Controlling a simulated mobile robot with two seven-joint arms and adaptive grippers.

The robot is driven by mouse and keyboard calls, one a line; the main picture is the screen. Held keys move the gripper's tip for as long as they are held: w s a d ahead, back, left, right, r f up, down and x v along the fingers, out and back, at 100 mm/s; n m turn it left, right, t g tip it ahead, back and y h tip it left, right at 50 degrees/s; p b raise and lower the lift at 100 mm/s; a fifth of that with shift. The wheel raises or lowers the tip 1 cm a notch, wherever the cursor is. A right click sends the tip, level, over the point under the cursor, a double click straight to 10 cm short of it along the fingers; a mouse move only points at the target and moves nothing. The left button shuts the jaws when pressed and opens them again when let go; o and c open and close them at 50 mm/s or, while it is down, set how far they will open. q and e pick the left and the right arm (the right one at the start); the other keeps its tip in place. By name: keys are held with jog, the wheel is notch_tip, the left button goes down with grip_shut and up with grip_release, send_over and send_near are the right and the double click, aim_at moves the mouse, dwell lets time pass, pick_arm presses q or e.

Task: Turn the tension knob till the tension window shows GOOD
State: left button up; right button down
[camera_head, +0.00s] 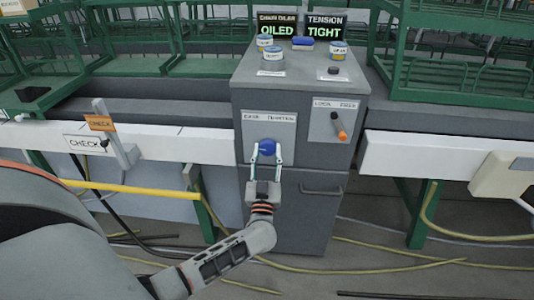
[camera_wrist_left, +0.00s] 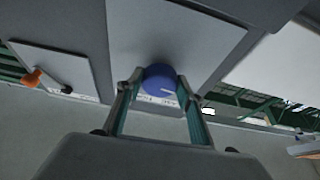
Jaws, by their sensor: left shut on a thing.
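The blue tension knob (camera_head: 267,147) is on a light plate (camera_head: 284,129) on the front of the grey cabinet. My left gripper (camera_head: 266,156) is shut on the knob, one finger at each side. In the left wrist view the blue knob (camera_wrist_left: 160,80) sits between the fingertips of my left gripper (camera_wrist_left: 158,82), with a pale line on its face. The tension window (camera_head: 324,27) on top of the cabinet reads TIGHT in green. My right gripper is not in view.
Beside it, another window (camera_head: 278,27) reads OILED. An orange-handled lever (camera_head: 339,127) is on a plate right of the knob. Several small tins (camera_head: 274,53) stand on the cabinet top. White rails with a CHECK sign (camera_head: 87,143) run left, and yellow hoses lie on the floor.

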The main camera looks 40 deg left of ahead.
pick_arm(q)
jog(key=n+g+y, duration=0.1)
jog(key=n, duration=0.2)
jog(key=n+g+y, duration=0.1)
jog(key=n, duration=0.2)
jog(key=shift+w+d+r+p, duration=0.1)
jog(key=shift+d+p, duration=0.1)
jog(key=shift+p, duration=0.1)
jog(key=shift+n+g+y, duration=0.5)
jog(key=shift+n+g, duration=0.3)
jog(key=shift+n, duration=1.2)
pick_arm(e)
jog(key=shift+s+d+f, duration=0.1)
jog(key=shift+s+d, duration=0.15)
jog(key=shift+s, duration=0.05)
pick_arm(q)
jog(key=shift+d, duration=0.1)
jog(key=shift+n, duration=0.3)
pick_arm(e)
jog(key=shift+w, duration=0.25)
pick_arm(q)
jog(key=o, duration=1.1)
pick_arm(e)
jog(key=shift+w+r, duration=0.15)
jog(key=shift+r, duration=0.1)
